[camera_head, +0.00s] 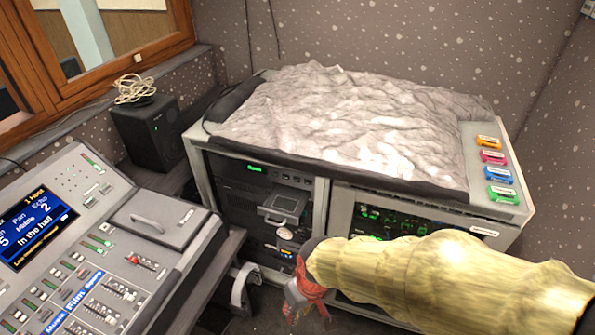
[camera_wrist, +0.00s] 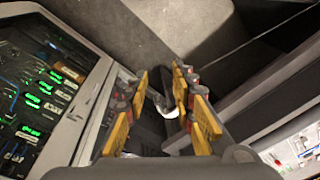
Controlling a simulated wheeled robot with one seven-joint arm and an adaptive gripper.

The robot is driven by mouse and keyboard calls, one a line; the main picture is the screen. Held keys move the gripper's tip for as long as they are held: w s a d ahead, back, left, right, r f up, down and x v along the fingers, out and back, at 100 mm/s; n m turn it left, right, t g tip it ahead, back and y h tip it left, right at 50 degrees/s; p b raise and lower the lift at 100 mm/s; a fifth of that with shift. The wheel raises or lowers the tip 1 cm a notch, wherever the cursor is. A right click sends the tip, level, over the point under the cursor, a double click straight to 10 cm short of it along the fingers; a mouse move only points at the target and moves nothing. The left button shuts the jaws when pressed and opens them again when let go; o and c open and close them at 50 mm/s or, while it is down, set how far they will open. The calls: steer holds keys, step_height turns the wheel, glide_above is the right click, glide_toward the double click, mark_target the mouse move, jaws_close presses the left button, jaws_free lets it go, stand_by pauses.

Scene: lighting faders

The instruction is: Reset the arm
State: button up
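My arm, in a pale yellow sleeve, reaches in from the right in the head view. Its gripper (camera_head: 308,298), red and dark, points down in front of the equipment rack (camera_head: 320,205). In the wrist view my gripper (camera_wrist: 162,92) has its yellow-padded fingers apart, one to each side, with a visible gap. A pale curved piece (camera_wrist: 168,107) shows in that gap, apparently beyond the fingers; I cannot tell its exact distance. I see nothing held. The sleeve hides the lower right part of the rack.
The mixing console (camera_head: 75,250) with faders and a lit screen stands at the left. A black speaker (camera_head: 148,133) with a coiled cable is behind it. A grey crumpled cover (camera_head: 345,120) lies on the rack, beside several coloured blocks. Dark floor shows between console and rack.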

steer(key=s+d+r+m+t, duration=0.2)
steer(key=d+r, duration=0.7)
steer(key=r, duration=0.1)
steer(key=s+d+r+m+t+h, duration=0.1)
steer(key=s+d+r+m+t, duration=0.1)
steer(key=d+r, duration=0.7)
step_height(320, 180, up, 2)
steer(key=shift+d+r+m+t+h, duration=0.2)
steer(key=shift+d+m+t+h, duration=0.15)
steer(key=shift+m, duration=0.35)
